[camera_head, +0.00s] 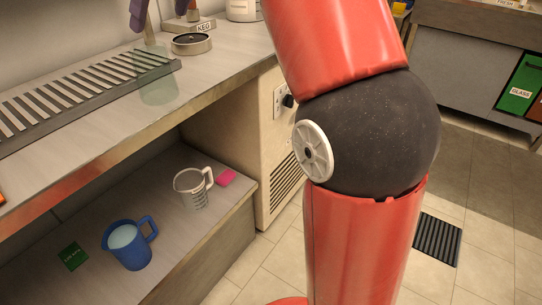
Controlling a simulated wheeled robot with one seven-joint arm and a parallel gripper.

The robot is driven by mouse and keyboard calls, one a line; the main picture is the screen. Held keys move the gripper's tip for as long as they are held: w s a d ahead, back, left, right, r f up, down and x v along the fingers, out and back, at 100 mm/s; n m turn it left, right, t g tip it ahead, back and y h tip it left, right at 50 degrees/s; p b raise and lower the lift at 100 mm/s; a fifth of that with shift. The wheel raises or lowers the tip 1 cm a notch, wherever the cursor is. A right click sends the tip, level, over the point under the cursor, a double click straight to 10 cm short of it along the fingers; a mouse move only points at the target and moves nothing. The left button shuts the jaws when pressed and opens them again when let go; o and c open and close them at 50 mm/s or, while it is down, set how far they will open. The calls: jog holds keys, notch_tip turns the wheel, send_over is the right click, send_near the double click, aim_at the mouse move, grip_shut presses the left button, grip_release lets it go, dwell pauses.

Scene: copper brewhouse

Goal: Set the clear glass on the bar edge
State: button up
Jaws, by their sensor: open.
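The clear glass (158,88), faintly green and see-through, stands upright at the front edge of the bar counter (225,62), beside the slatted drip tray. My gripper (160,14) shows only in part at the top edge of the view, as two dark purple fingers. They are apart, above and behind the glass in the picture, and nothing is seen between them. The rest of the gripper is out of view.
The slatted drip tray (75,97) covers the counter's left. A round dark-topped tin (191,43) and a KEG sign (203,27) stand behind.

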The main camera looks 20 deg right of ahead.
jog(key=s+d+f+m+h, duration=0.1)
jog(key=s+d+f+m, duration=0.2)
jog(key=s+f, duration=0.4)
jog(key=s+d+f+m+h, duration=0.2)
jog(key=s+d+f, duration=0.2)
jog(key=f, duration=0.9)
jog(key=s+d+f+m+t+h, duration=0.1)
jog(key=s+d+f+m, duration=0.2)
jog(key=s+f, duration=0.7)
jog(key=shift+s+d+m, duration=0.3)
jog(key=shift+s+d, duration=0.3)
jog(key=shift+d, duration=0.05)
